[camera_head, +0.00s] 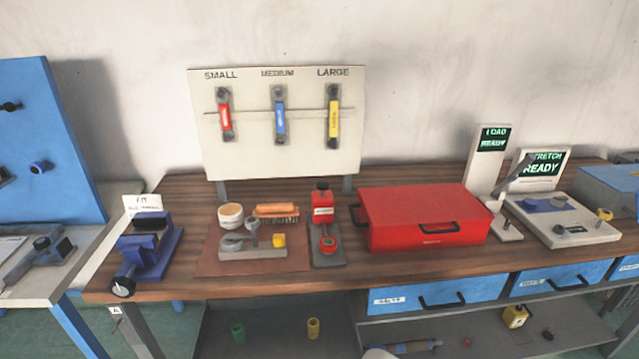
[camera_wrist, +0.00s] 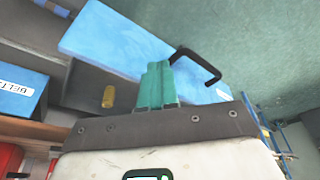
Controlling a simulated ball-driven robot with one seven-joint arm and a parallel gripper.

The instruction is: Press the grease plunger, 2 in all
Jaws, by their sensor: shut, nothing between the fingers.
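A red device with a black knob on top, which looks like the grease plunger (camera_head: 323,213), stands upright on a dark grey base on the wooden bench, left of the red toolbox. Its label is too small to read. My gripper (camera_wrist: 156,72) shows in the wrist view with its teal fingers closed together and nothing between them. It is close to a black drawer handle (camera_wrist: 205,66) on a blue front; whether they touch I cannot tell. The gripper does not show in the head view, and the plunger cannot be made out in the wrist view.
The red toolbox (camera_head: 423,219) stands right of the plunger. A brown mat (camera_head: 215,262) with a brush, tub and grey fixture lies left of it. A blue vise (camera_head: 150,246) sits at the left end. Blue drawers (camera_head: 431,297) hang under the bench. A wrench board (camera_head: 279,158) stands behind.

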